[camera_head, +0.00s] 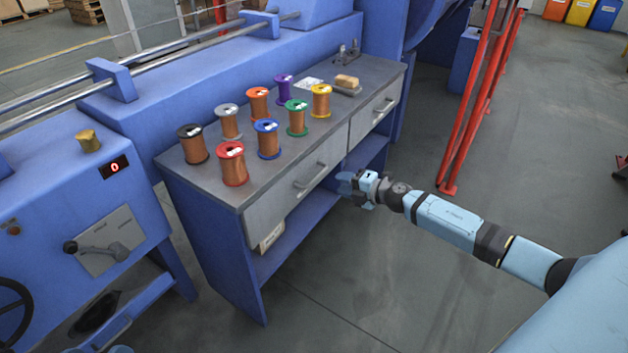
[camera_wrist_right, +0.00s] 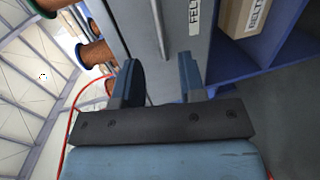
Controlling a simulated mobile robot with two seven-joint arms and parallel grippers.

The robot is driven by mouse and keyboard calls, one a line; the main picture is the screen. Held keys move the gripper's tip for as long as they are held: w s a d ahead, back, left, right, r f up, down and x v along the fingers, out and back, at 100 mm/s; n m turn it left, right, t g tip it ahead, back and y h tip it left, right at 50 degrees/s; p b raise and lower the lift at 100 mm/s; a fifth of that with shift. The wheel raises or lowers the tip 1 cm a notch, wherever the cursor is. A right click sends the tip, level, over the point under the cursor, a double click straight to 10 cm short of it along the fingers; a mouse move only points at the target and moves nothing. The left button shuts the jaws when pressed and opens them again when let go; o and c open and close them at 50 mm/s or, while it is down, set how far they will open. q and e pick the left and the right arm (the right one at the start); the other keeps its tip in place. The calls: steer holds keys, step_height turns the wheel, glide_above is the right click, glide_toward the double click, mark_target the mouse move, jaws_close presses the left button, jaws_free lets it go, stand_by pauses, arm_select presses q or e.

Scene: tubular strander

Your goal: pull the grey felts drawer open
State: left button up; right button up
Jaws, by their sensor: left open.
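The grey felts drawer (camera_head: 272,212) is the nearer of two drawers under the grey bench top, and it is closed. Its bar handle (camera_head: 311,177) is on the front. In the right wrist view, the drawer front (camera_wrist_right: 188,35) bears a partly cut-off label, and the handle (camera_wrist_right: 159,28) lies beyond the fingertips, roughly between them. My right gripper (camera_head: 346,184) is open and empty in front of the bench; its two fingers also show in the wrist view (camera_wrist_right: 160,72). Only a light-blue edge of my left gripper (camera_head: 120,349) seems to show at the bottom left; its fingers are hard to make out.
Several wire spools (camera_head: 268,140) stand on the bench top (camera_head: 225,180). A second grey drawer (camera_head: 377,112) is further right. A labelled box (camera_head: 270,238) is on the blue shelf below. Red posts (camera_head: 470,110) stand behind my right arm. The floor in front is clear.

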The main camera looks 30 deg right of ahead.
mark_target(316, 177)
steer(key=b+x, duration=0.2)
steer(key=x, duration=0.7)
steer(key=shift+w+a+f, duration=0.1)
steer(key=shift+w+a, duration=0.05)
steer(key=shift+w, duration=0.15)
arm_select(q)
steer(key=f, duration=0.1)
steer(key=f+g, duration=0.1)
steer(key=f, duration=0.1)
steer(key=shift+w+d+f, duration=0.2)
steer(key=shift+f, duration=0.1)
arm_select(e)
jaws_close()
